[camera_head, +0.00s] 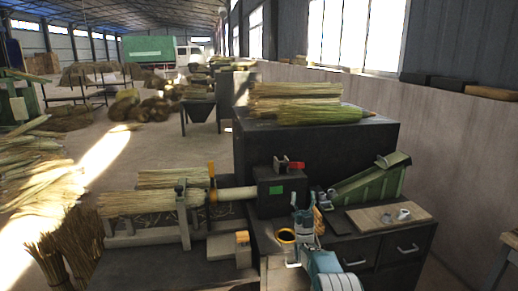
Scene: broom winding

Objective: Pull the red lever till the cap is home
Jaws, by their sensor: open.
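The red lever (297,165) is a small red piece on top of the dark machine head (280,193), beside a grey metal bracket. A green patch marks the front of this head. A pale rod (238,193) runs left from it to an upright yellow-orange piece (212,181), which may be the cap; I cannot tell how it is seated. My gripper (303,195), at the end of my blue and white arm, is open in front of the head's right side, below the lever. It looks apart from the lever, but its fingers are small and unclear.
A straw bundle (150,202) lies in a grey cradle left of the head. The bench right of my arm holds a green sloped trough (370,187) and a board (388,217) with small metal fittings. More straw (310,103) tops the dark cabinet behind.

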